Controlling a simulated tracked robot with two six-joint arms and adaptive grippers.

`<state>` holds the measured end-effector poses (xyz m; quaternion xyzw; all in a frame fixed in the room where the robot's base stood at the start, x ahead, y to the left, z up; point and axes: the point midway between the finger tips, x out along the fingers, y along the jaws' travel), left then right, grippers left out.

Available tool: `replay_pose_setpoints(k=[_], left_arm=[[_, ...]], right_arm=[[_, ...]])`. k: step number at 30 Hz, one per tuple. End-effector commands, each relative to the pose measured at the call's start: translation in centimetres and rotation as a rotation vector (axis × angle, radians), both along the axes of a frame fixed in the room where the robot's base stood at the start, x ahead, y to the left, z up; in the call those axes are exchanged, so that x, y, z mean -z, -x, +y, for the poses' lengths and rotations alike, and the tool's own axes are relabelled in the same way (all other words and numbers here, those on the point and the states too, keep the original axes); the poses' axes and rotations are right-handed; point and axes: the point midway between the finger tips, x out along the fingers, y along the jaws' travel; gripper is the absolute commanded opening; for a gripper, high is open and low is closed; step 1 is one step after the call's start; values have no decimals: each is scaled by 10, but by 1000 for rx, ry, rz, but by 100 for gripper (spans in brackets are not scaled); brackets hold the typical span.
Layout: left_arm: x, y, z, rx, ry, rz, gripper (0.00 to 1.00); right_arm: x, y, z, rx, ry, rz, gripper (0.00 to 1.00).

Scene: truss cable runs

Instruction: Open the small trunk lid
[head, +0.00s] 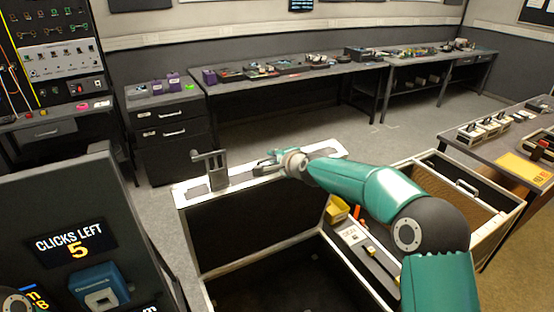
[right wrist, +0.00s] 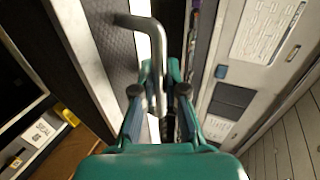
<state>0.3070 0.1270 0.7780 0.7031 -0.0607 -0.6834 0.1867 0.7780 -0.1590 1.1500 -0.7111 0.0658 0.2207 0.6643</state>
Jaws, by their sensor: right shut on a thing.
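A trunk with a white-edged frame stands in the middle of the head view. Its dark, pale-framed lid (head: 250,232) looks raised, standing steeply at the far side of the dark interior. My right gripper (head: 268,163) is at the lid's top edge. In the right wrist view my right gripper (right wrist: 158,95) is shut on a bent grey metal handle (right wrist: 139,22), which passes between the fingers. A grey upright bracket (head: 211,170) stands on the same top edge, left of the gripper. My left gripper is not in view.
An open pale-rimmed box (head: 512,206) lies at the right. A yellow item (head: 337,210) sits beside the trunk's interior. A dark panel reading "CLICKS LEFT 5" (head: 68,244) stands at the near left. Long benches (head: 290,76) line the back wall, with clear floor before them.

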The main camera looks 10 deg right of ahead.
Motion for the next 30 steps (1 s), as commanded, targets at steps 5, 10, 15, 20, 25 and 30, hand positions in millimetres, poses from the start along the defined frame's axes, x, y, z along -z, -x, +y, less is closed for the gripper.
replay_pose_setpoints(k=[5, 10, 15, 20, 25, 30], left_arm=[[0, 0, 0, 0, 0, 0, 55], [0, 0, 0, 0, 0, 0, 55], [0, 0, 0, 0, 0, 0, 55], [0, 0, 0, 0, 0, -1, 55], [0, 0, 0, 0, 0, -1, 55], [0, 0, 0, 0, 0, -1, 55]], right_arm=[[-3, -17, 3, 2, 0, 21, 0], [-5, -22, 14, -22, -5, 34, 0], [-6, -23, 19, -32, -6, 38, 0], [-6, -23, 21, -35, -6, 37, 0], [-6, -23, 22, -38, -6, 38, 24], [-7, -23, 22, -37, -5, 37, 37]])
